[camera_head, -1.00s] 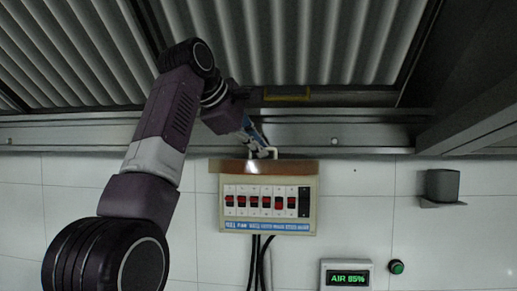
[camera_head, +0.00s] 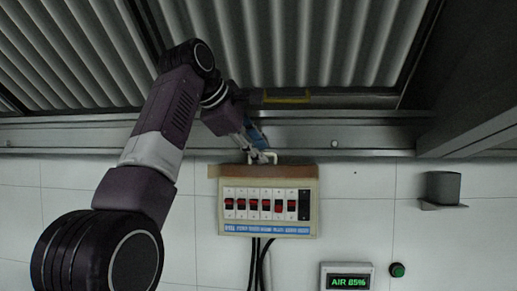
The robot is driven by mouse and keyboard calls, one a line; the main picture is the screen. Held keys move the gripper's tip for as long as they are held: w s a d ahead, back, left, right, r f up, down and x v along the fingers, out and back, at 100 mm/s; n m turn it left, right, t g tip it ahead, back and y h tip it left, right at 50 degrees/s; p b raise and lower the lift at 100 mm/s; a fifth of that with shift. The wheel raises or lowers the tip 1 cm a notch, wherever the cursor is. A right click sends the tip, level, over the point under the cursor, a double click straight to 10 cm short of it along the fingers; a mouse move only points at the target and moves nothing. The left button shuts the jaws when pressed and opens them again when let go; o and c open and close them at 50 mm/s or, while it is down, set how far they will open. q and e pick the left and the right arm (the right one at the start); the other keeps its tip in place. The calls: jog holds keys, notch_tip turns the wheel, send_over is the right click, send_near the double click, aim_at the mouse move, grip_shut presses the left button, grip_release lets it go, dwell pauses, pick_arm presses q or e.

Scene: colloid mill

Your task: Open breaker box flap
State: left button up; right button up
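The breaker box (camera_head: 312,228) is mounted on the white tiled wall, with a row of several red-and-black switches showing in its front. Its brownish flap (camera_head: 290,171) is at the top edge, raised clear of the switches. My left gripper (camera_head: 264,157) is at the top of the box, just above the flap. Its fingertips are small and partly hidden there, so I cannot tell whether they are open or touch the flap. My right gripper is not in view.
Black cables (camera_head: 262,262) hang below the box. A display reading AIR 85% (camera_head: 347,281) and a green button (camera_head: 397,270) are at the lower right. A grey bracket (camera_head: 442,188) juts from the wall at right. A metal rail (camera_head: 350,135) runs above the box.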

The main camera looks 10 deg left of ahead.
pick_arm(q)
jog(key=shift+s+r, duration=0.15)
jog(key=v, duration=1.1)
jog(key=shift+s, duration=0.25)
jog(key=shift+a+r, duration=0.15)
jog(key=shift+a, duration=0.05)
